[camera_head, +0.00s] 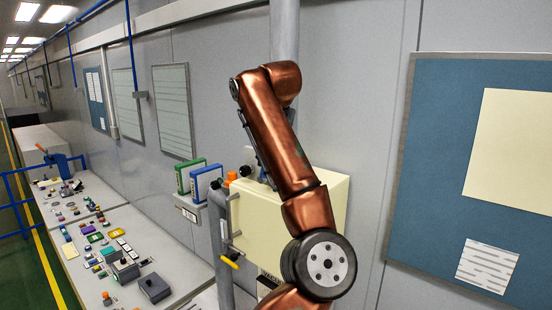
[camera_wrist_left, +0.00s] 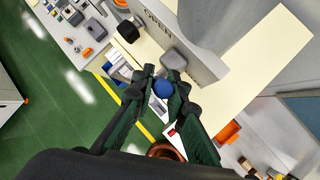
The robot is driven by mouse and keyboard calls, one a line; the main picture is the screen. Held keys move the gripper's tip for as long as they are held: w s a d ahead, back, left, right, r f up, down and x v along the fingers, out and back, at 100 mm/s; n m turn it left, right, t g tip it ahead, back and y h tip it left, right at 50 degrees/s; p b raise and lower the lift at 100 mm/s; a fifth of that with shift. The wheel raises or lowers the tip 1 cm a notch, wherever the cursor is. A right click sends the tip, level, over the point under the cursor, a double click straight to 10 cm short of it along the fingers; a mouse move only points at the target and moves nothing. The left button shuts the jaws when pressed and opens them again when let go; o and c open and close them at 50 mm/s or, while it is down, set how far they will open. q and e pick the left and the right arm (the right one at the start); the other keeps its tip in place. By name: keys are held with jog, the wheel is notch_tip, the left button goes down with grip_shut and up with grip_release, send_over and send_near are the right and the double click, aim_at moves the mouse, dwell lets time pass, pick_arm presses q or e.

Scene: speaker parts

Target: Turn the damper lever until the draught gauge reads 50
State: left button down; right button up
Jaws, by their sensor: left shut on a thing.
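In the left wrist view, my left gripper (camera_wrist_left: 163,82) is shut on a round blue knob (camera_wrist_left: 163,90), which sits between its dark fingers. I take the knob to be the end of the damper lever; the rest of the lever is hidden. A grey plate marked OPEN (camera_wrist_left: 158,18) lies just beyond the fingertips, on a cream surface. In the head view, my copper arm crosses in front of a cream box (camera_head: 335,205) on the wall, and the gripper cannot be made out. I cannot identify the draught gauge or any reading. My right gripper is not in view.
A grey bench (camera_head: 150,245) with many small parts runs along the left wall. A grey pipe (camera_head: 226,290) and a yellow-handled part (camera_head: 229,262) stand beside the box. Green and blue binders (camera_head: 205,182) sit on a small shelf. A blue board (camera_head: 440,150) hangs at right.

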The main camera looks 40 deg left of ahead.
pick_arm(q)
jog(key=shift+f, duration=0.2)
jog(key=c, duration=2.3)
grip_release()
jog(key=shift+o, duration=0.6)
jog(key=shift+a, duration=0.1)
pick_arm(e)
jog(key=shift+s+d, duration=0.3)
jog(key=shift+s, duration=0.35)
pick_arm(q)
jog(key=shift+r, duration=0.15)
jog(key=v, duration=1.1)
jog(key=shift+d+r, duration=0.25)
jog(key=shift+r, duration=0.1)
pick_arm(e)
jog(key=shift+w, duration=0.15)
pick_arm(q)
jog(key=shift+s, duration=0.15)
